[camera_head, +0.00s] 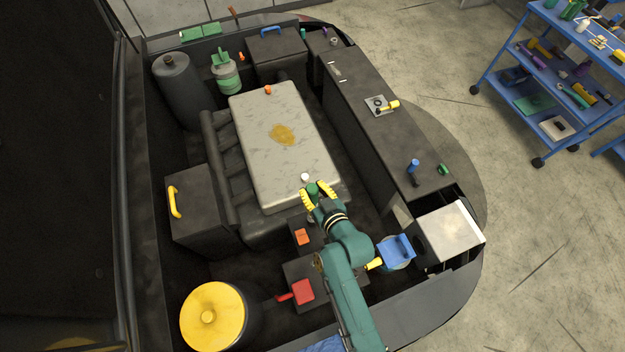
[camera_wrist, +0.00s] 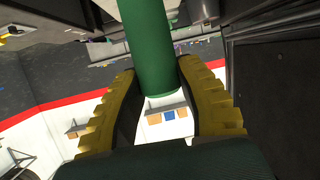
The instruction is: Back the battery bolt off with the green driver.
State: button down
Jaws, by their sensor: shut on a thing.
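My gripper (camera_head: 312,196), with yellow ridged fingers, is over the front edge of the grey engine cover (camera_head: 285,140). It is shut on the green driver (camera_head: 313,187), of which only a small green part shows in the head view. In the wrist view the driver (camera_wrist: 150,45) is a thick green cylinder running between the two yellow fingers (camera_wrist: 155,110). Its working tip is hidden. I cannot pick out the battery bolt in either view, nor tell whether the driver touches anything.
A white knob (camera_head: 305,177) is close by my gripper on the cover. A yellow-topped drum (camera_head: 213,315) stands front left. A blue cart (camera_head: 560,75) stands back right.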

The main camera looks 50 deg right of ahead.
aim_at(315, 202)
jog(key=shift+s+f, duration=0.1)
jog(key=shift+f+b, duration=0.35)
jog(key=shift+b, duration=0.2)
notch_tip(315, 202, down, 5)
jog(key=b, duration=0.4)
jog(key=shift+a, duration=0.1)
jog(key=shift+b, duration=0.3)
jog(key=shift+f+b, duration=1.55)
jog(key=shift+f, duration=0.05)
jog(key=c, duration=1.4)
grip_release()
jog(key=shift+c, duration=0.2)
grip_shut()
